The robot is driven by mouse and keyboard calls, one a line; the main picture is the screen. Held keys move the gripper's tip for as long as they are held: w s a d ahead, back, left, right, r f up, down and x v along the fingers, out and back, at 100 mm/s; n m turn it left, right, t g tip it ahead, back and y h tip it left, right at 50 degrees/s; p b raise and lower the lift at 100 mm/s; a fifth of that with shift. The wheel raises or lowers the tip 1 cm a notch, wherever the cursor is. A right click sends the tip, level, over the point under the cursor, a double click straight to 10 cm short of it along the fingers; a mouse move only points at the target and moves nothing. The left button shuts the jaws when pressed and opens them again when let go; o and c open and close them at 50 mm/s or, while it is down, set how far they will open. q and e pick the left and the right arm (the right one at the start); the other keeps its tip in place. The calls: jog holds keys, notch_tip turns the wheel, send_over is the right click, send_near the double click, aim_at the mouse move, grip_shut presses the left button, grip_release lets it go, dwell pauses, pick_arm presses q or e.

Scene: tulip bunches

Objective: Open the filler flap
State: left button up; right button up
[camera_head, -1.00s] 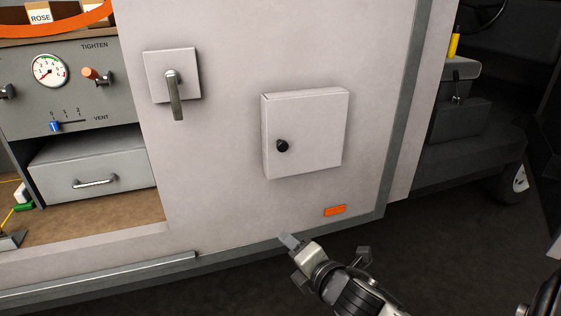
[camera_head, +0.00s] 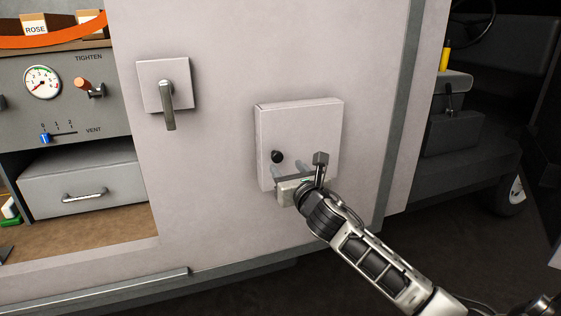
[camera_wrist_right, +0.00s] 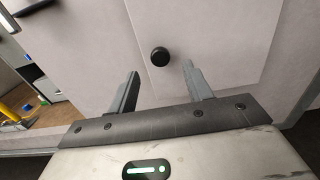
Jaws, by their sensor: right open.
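The filler flap (camera_head: 305,130) is a pale square panel on the van's side wall, and it is closed. A round black knob (camera_head: 277,156) sits near its left edge. The knob also shows in the right wrist view (camera_wrist_right: 160,56), just beyond and between the fingertips. My right gripper (camera_head: 289,167) is in front of the flap's lower part, a little below the knob. In the right wrist view its two fingers (camera_wrist_right: 160,70) are spread apart, with nothing between them. The fingers are not around the knob. My left gripper is not in view.
A lever handle on a square plate (camera_head: 150,72) is up and left of the flap. Farther left is an open bay with a gauge panel (camera_head: 60,100) and a drawer (camera_head: 85,190). The wall around the flap is clear.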

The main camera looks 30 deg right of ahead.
aim_at(278, 157)
jog(key=shift+x, duration=2.8)
grip_shut()
jog(key=shift+a, duration=0.1)
